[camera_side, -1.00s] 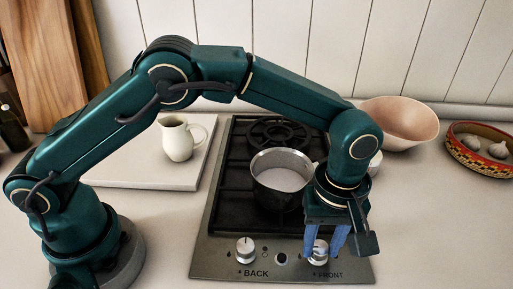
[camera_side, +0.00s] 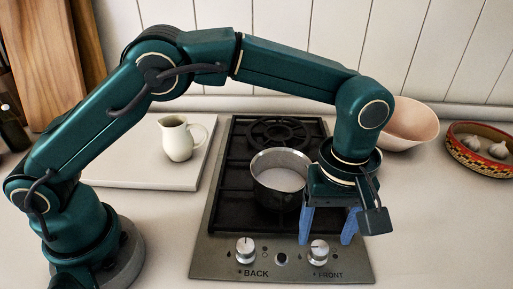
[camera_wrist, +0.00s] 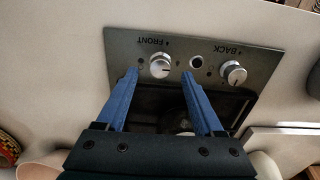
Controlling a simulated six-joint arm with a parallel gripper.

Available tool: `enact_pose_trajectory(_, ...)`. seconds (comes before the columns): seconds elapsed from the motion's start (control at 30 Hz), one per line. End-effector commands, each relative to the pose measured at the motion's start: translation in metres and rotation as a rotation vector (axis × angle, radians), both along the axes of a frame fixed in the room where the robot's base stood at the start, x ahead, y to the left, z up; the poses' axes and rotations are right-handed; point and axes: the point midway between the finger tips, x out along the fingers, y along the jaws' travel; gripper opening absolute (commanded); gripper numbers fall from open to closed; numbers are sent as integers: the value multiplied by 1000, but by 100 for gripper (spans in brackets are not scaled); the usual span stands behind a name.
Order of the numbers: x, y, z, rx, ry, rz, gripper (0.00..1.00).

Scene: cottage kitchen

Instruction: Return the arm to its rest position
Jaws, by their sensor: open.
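My gripper (camera_side: 328,240) has two blue fingers, spread apart with nothing between them. In the side view it hangs above the front right of the stove, over the FRONT knob (camera_side: 319,250). In the wrist view the gripper (camera_wrist: 160,72) points toward the FRONT knob (camera_wrist: 160,66), which shows between and beyond the fingertips. The fingers look clear of the knob. My arm is raised and stretched out over the stove (camera_side: 222,250).
A pot (camera_side: 281,178) of pale liquid sits on the front burner, close left of my gripper. The BACK knob (camera_side: 245,248) is at left. A cream jug (camera_side: 179,139) stands on a white board (camera_side: 140,178). A pink bowl (camera_side: 412,124) and a patterned basket (camera_side: 470,160) with garlic stand at right.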

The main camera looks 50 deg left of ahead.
Motion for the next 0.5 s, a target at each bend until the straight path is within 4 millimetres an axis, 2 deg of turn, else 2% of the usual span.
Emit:
enact_pose_trajectory(0.13, 0, 0, 13, -1, -1, 0, 69)
enact_pose_trajectory(0.5, 3, 3, 17, -2, -4, 11, 69)
